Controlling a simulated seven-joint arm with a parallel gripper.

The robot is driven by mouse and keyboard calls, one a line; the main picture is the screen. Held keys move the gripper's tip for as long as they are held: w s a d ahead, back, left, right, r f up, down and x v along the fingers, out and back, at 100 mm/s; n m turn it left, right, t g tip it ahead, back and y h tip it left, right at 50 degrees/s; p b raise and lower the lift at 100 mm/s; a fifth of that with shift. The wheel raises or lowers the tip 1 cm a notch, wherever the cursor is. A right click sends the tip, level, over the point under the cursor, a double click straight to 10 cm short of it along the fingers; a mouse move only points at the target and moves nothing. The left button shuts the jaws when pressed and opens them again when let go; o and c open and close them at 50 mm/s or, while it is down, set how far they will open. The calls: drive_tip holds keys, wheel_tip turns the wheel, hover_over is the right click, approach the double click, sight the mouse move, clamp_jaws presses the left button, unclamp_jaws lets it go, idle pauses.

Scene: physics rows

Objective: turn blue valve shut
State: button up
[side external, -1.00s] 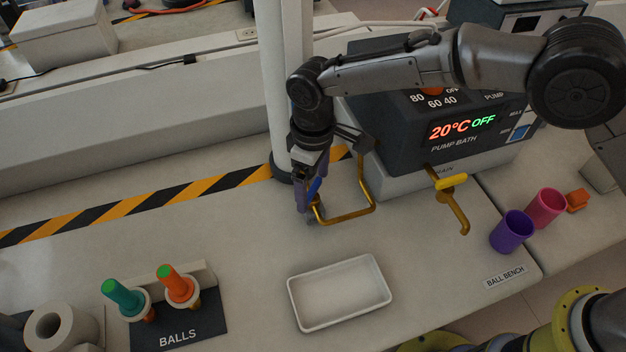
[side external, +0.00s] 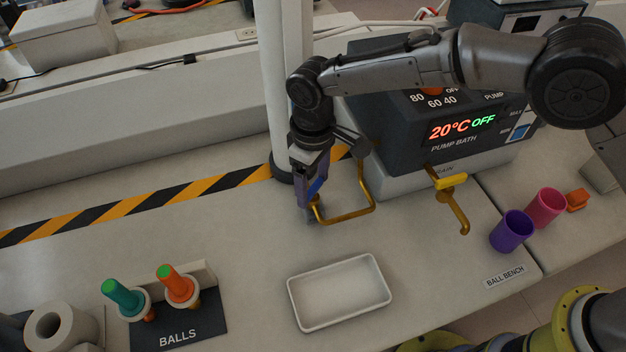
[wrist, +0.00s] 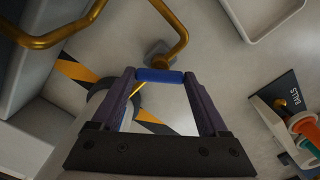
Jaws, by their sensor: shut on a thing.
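The blue valve handle (wrist: 160,76) lies between my gripper's fingertips (wrist: 160,80) in the wrist view, with a fingertip at each end. My gripper is shut on it. In the side view, my gripper (side external: 311,195) points down at the brass pipe's (side external: 372,190) left end, and only a sliver of the blue handle (side external: 316,187) shows beside the fingers. The brass pipe bends out from the pump bath (side external: 430,135) and also shows in the wrist view (wrist: 180,40). The valve body is mostly hidden.
A yellow-handled valve (side external: 452,181) is on another brass pipe to the right. A white tray (side external: 340,318) lies in front. A white post (side external: 285,100) stands close behind my gripper. Purple (side external: 511,232) and pink (side external: 545,208) cups stand at right.

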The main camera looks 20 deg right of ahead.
sight(313, 187)
drive_tip(key=m, duration=0.4)
drive_tip(key=shift+r, duration=0.1)
drive_tip(key=shift+m, duration=2)
drive_tip(key=o, duration=1.2)
drive_tip(key=shift+o, duration=0.2)
wheel_tip(313, 187, up, 14)
